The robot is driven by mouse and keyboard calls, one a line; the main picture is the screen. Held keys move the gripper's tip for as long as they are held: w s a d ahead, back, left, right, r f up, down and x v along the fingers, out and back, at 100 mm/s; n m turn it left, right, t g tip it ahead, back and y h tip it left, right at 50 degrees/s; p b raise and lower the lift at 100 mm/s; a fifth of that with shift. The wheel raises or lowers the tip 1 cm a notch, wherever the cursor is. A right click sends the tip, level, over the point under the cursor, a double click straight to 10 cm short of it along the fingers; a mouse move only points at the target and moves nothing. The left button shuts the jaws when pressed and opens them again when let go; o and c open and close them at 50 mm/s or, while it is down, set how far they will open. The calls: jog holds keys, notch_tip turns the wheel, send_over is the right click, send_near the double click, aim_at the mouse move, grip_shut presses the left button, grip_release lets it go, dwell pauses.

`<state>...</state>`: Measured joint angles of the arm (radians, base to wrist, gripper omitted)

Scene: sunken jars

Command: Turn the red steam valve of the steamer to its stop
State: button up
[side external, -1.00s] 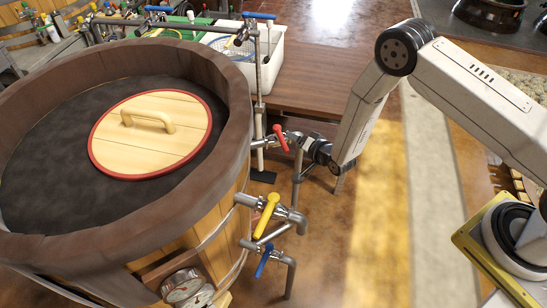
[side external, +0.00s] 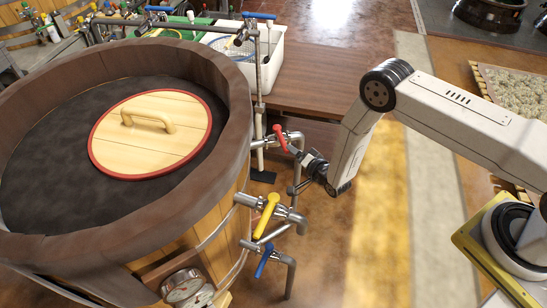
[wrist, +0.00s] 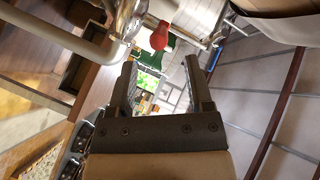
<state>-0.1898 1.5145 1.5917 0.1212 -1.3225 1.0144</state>
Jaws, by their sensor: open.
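The red steam valve handle (side external: 279,137) sits on the uppermost side pipe of the wooden steamer (side external: 190,222). It stands up at a tilt from its metal pipe. My gripper (side external: 294,150) is just right of and below the handle, its jaws pointing up-left toward it. In the wrist view, my gripper (wrist: 160,62) is open and empty. The red handle (wrist: 160,36) shows just beyond the fingertips, in line with the gap between them. I cannot tell from these views whether a finger touches it.
A yellow valve (side external: 267,211) and a blue valve (side external: 264,260) sit on pipes below the red one. A vertical pipe (side external: 258,90) rises behind it.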

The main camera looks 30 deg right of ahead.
aim_at(284, 142)
jog(key=shift+x, duration=3.25)
grip_shut()
